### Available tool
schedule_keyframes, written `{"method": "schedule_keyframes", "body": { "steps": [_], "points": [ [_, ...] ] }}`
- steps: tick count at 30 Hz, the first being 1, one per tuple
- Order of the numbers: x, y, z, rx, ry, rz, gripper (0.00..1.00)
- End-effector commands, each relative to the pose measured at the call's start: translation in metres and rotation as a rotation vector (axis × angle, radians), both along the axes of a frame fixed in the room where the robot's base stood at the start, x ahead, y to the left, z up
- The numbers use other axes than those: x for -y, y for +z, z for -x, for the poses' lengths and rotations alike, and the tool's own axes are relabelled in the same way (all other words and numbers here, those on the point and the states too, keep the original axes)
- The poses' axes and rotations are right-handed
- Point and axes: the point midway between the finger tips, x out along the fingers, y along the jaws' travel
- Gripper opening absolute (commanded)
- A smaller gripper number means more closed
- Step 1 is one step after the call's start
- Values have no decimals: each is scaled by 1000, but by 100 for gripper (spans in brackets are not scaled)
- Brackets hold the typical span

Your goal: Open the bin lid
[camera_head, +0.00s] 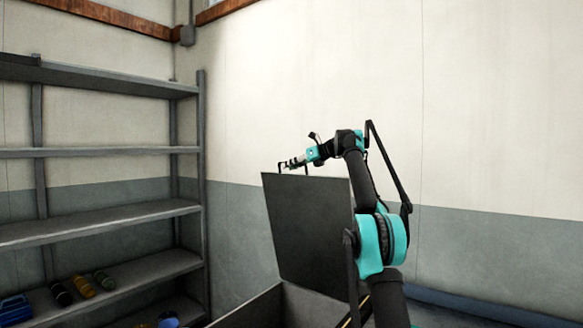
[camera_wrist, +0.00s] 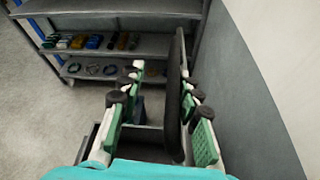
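The bin lid (camera_head: 308,228) is a flat dark panel, standing raised and nearly upright above the bin (camera_head: 262,308) in the head view. In the wrist view the lid (camera_wrist: 173,110) shows edge-on, and the bin (camera_wrist: 148,140) lies partly hidden below my fingers. My gripper (camera_head: 293,163) is at the lid's top edge. In the wrist view my gripper (camera_wrist: 163,80) has its fingers spread on both sides of the lid. The left finger is clear of the lid and the right one is close to it; whether that one touches is unclear.
A grey metal shelf (camera_head: 100,218) stands at the left with several bottles and tools on its lower boards. The shelf also shows at the top of the wrist view (camera_wrist: 110,42). The wall (camera_head: 480,120) is behind and to the right of the lid.

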Motion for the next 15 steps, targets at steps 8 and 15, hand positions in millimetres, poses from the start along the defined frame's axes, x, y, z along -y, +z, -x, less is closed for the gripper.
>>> {"method": "schedule_keyframes", "body": {
  "steps": [8, 15],
  "points": [
    [9, 5, 5, 0, -1, -1, 32],
    [44, 21, 28, 0, -2, 0, 32]
  ]
}}
